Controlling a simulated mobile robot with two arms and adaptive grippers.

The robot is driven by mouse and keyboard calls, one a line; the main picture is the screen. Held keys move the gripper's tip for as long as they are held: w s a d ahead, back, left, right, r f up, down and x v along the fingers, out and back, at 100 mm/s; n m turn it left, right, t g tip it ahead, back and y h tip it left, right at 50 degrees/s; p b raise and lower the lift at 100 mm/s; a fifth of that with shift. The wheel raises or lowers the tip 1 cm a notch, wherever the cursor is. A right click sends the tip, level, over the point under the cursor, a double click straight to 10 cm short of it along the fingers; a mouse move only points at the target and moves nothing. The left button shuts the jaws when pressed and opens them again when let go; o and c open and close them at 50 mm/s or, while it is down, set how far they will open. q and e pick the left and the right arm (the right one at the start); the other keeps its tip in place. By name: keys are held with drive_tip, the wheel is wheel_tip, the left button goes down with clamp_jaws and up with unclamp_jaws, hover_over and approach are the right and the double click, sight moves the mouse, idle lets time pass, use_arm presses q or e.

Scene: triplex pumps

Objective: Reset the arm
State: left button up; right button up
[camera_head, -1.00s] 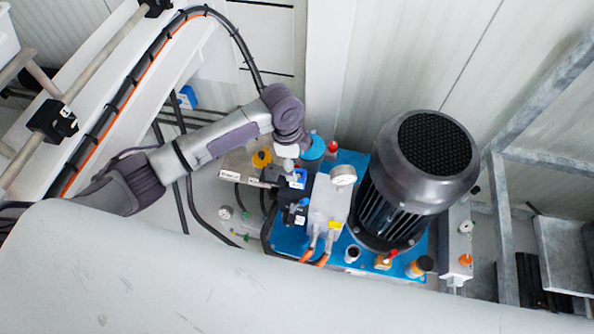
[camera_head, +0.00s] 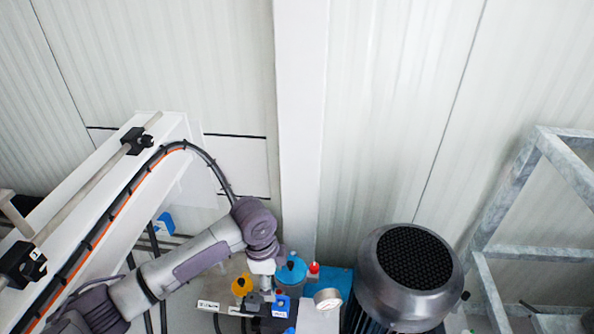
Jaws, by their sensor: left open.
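My left arm, grey with purple-grey joints, comes in from the lower left and bends down at its wrist. My left gripper (camera_head: 267,287) is at the end of it, small and partly hidden by the wrist, and its jaws are open. It hangs by the pump's valve block, between a yellow-orange knob (camera_head: 242,285) and a blue cap (camera_head: 291,269). I cannot tell whether it touches anything. My right gripper is not in view.
The pump's dark motor (camera_head: 407,278) stands to the right, with a pressure gauge (camera_head: 327,298) beside it. A white sloping beam (camera_head: 95,215) with black and orange cables is at left. A grey metal frame (camera_head: 487,280) stands at right. Pale wall panels lie behind.

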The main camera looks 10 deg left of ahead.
use_arm(q)
drive_tip(key=s+d+f+n+t+h, duration=0.2)
drive_tip(key=s+d+n, duration=0.25)
drive_tip(key=s, duration=0.55)
drive_tip(key=s+a+r+n+t+y, duration=0.1)
drive_tip(key=s+a+n+t+y, duration=0.15)
drive_tip(key=s+a+n, duration=1)
wheel_tip(320, 180, down, 27)
drive_tip(key=s+a+m+g, duration=0.1)
drive_tip(key=s+g, duration=0.1)
drive_tip(key=s+a+f+g, duration=0.1)
drive_tip(key=s+a+f, duration=0.2)
drive_tip(key=s+f, duration=1.2)
drive_tip(key=shift+s+y, duration=0.45)
drive_tip(key=shift+s, duration=0.05)
